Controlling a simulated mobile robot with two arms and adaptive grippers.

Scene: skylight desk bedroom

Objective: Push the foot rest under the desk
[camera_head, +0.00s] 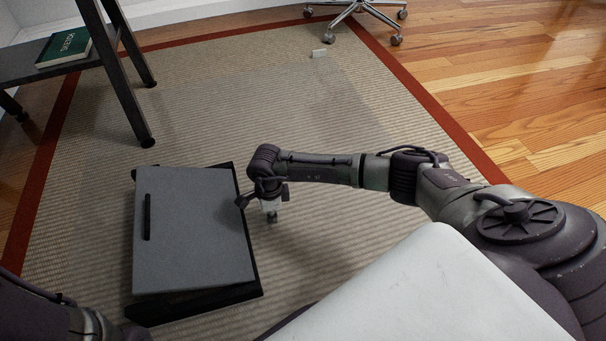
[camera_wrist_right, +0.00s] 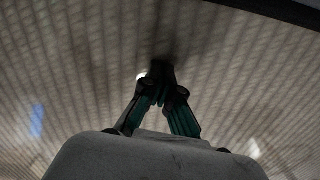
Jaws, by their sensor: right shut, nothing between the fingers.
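The foot rest (camera_head: 195,225) has a flat grey top with a black bar on it and a black base. It stands on the rug at the lower left of the head view. The desk (camera_head: 118,85) shows only in part at the upper left, as dark legs and a low shelf. My right gripper (camera_head: 271,218) points down, shut and empty, just right of the foot rest's right edge. Whether they touch is unclear. Its closed fingers also show in the wrist view (camera_wrist_right: 160,75). Part of my left arm shows at the lower left, its gripper out of view.
A green book (camera_head: 65,46) lies on the shelf (camera_head: 60,70). A wheeled chair base (camera_head: 355,12) stands at the top. A small pale object (camera_head: 319,53) lies on the rug (camera_head: 240,90). The rug between foot rest and desk legs looks clear.

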